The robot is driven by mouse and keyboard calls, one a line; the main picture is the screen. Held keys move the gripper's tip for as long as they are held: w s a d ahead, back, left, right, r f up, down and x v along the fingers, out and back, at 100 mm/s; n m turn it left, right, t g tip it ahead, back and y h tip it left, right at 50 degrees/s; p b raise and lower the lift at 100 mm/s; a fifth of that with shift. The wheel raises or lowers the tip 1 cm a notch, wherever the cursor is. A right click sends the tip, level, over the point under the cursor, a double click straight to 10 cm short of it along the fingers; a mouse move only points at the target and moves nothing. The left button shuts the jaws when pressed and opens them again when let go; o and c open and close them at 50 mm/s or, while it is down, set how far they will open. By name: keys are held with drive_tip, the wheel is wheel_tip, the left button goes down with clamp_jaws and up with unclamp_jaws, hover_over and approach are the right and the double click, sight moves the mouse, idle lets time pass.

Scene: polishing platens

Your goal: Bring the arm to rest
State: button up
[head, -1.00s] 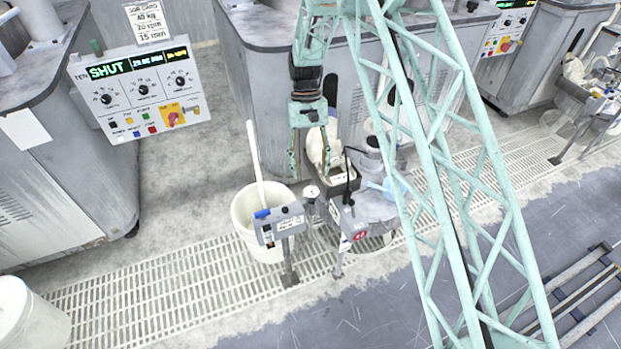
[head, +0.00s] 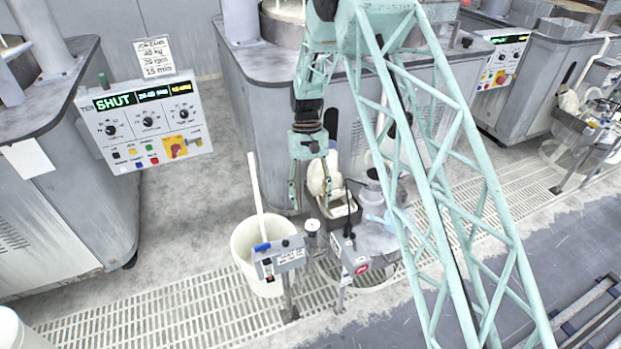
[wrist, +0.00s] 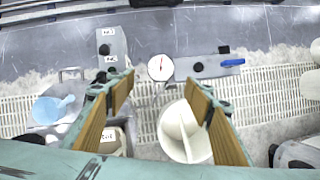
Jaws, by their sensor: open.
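My gripper (head: 308,190) hangs from my teal lattice arm near the middle of the head view, pointing down. Its two fingers are apart and nothing is between them. In the wrist view my gripper (wrist: 165,95) shows wood-toned finger pads spread wide. Below and between them lie a white bucket (wrist: 172,140) and a round gauge (wrist: 160,68). In the head view the bucket (head: 243,262) stands left of and below the fingers, with a white stick in it.
A grey control box with a blue handle (head: 280,257) stands on a post by the bucket. A second box (head: 352,256) and a tray with a white jug (head: 345,208) stand to the right. A panel reading SHUT (head: 145,122) is at left. Slatted floor grating (head: 170,310) runs below.

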drive_tip(key=s+d+r+t, duration=0.1)
drive_tip(key=s+d+r, duration=0.35)
drive_tip(key=r, duration=0.75)
drive_tip(key=s+d+r+t, duration=0.2)
drive_tip(key=s+d+r, duration=0.3)
drive_tip(key=r, duration=0.7)
drive_tip(key=s+d+r+t, duration=0.1)
drive_tip(key=s+d+r, duration=0.35)
drive_tip(key=r, duration=0.75)
drive_tip(key=s+d+r+m+t, duration=0.15)
drive_tip(key=s+r, duration=0.25)
drive_tip(key=s, duration=0.4)
drive_tip(key=s+d+r+t, duration=0.1)
drive_tip(key=s+d+r, duration=0.1)
drive_tip(key=s+r, duration=0.45)
drive_tip(key=s+d+f+t, duration=0.1)
drive_tip(key=s+d+t, duration=0.1)
drive_tip(key=s, duration=1.6)
drive_tip(key=shift+s+d+f+y, duration=0.15)
drive_tip(key=shift+d+y, duration=0.15)
drive_tip(key=shift+d, duration=0.25)
